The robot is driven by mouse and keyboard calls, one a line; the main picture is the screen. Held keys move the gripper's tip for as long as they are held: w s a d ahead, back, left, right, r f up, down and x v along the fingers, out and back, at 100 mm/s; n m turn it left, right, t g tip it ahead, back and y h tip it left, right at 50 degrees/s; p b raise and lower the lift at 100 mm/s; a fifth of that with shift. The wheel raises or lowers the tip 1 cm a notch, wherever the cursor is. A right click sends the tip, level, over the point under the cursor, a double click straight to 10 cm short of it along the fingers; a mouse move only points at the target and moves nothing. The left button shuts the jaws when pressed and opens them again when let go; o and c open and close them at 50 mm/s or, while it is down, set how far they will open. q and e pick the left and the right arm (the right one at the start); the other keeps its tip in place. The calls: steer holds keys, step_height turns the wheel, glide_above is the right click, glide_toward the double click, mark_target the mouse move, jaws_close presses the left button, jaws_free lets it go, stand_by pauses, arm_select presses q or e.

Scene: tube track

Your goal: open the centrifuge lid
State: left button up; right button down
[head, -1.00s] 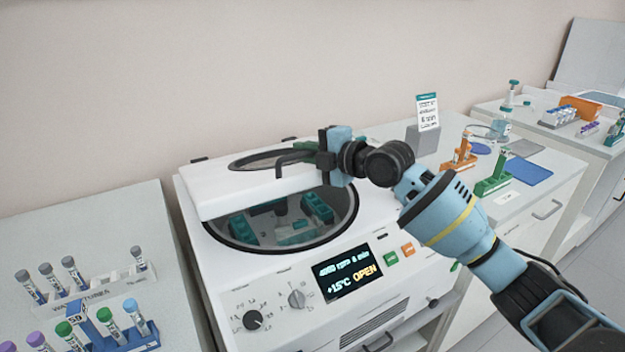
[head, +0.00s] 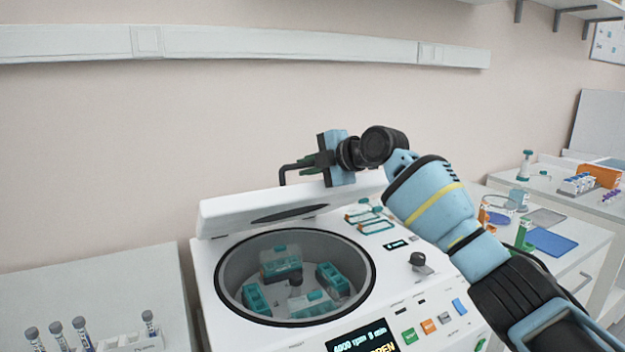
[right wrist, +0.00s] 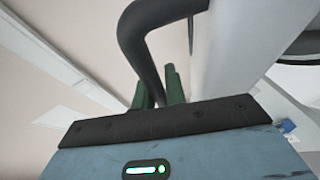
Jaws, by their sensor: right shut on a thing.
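The white centrifuge (head: 212,290) stands in the middle of the head view. Its lid (head: 225,212) is tilted up steeply at the back, leaving the round chamber (head: 295,275) exposed with teal rotor buckets inside. A black bar handle (head: 284,172) sticks out from the lid's front edge. My right gripper (head: 312,163) is shut on the handle at the raised edge of the lid. In the right wrist view the handle (right wrist: 140,45) curves close by the green fingers (right wrist: 158,92). My left gripper is not in view.
A tube rack (head: 130,343) with grey-capped tubes sits on the left bench (head: 90,290). On the right bench are a blue mat (head: 552,242), a green stand (head: 523,235) and an orange box (head: 600,176). A white wall rail (head: 240,45) runs above.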

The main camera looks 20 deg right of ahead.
steer(key=shift+w+r+g, duration=0.3)
steer(key=shift+w+r, duration=0.25)
steer(key=shift+r, duration=0.05)
steer(key=c, duration=1.7)
jaws_free()
steer(key=shift+w+a, duration=0.1)
steer(key=shift+v, duration=3.9)
